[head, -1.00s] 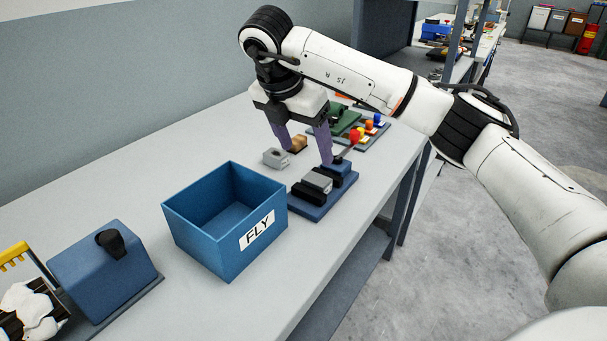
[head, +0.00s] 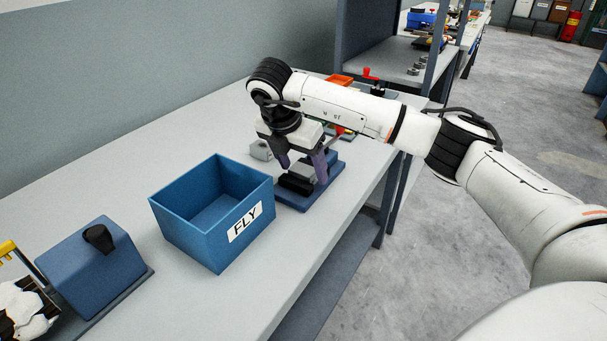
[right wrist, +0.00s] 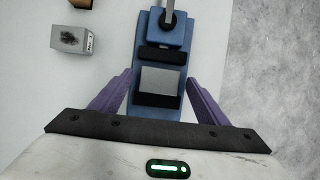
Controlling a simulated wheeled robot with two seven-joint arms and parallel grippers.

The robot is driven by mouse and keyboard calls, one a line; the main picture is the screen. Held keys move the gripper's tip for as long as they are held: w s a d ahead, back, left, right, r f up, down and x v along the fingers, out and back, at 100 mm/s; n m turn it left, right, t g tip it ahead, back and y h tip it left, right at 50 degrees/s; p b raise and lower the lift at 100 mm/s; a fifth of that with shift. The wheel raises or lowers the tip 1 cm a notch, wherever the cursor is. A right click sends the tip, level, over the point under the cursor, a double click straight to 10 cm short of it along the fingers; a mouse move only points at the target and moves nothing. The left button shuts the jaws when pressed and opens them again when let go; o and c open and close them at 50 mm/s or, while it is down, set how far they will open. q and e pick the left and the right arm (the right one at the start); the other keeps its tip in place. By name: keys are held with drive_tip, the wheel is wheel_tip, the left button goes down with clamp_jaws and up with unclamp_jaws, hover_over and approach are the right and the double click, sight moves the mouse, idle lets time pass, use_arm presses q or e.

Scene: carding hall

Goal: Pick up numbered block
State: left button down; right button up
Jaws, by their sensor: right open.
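My right gripper (head: 302,173) is open and points down over the blue fixture (head: 318,195). In the right wrist view its purple fingers (right wrist: 160,76) stand apart, one on each side of the fixture. A plain grey block (right wrist: 160,80) lies between two black jaws on the fixture, between my fingers in that picture; I cannot tell whether they touch it. A loose grey block (right wrist: 72,39) with a dark patch on top and small unreadable marks on one side sits left of the fixture; it also shows in the head view (head: 260,150). My left gripper is not in view.
A blue open bin (head: 250,228) labelled FLY stands left of the fixture. A blue machine box (head: 95,270) stands at the lower left. A wooden block (right wrist: 82,3) is partly cut off at the wrist picture's top. The table's (head: 130,175) back left is bare.

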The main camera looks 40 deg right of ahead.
sight(301, 171)
drive_tip(key=c, duration=1.4)
drive_tip(key=shift+c, duration=0.4)
drive_tip(key=shift+w+r, duration=0.1)
drive_tip(key=shift+r, duration=0.05)
wheel_tip(301, 171, up, 12)
drive_tip(key=p, duration=0.2)
drive_tip(key=shift+r, duration=0.2)
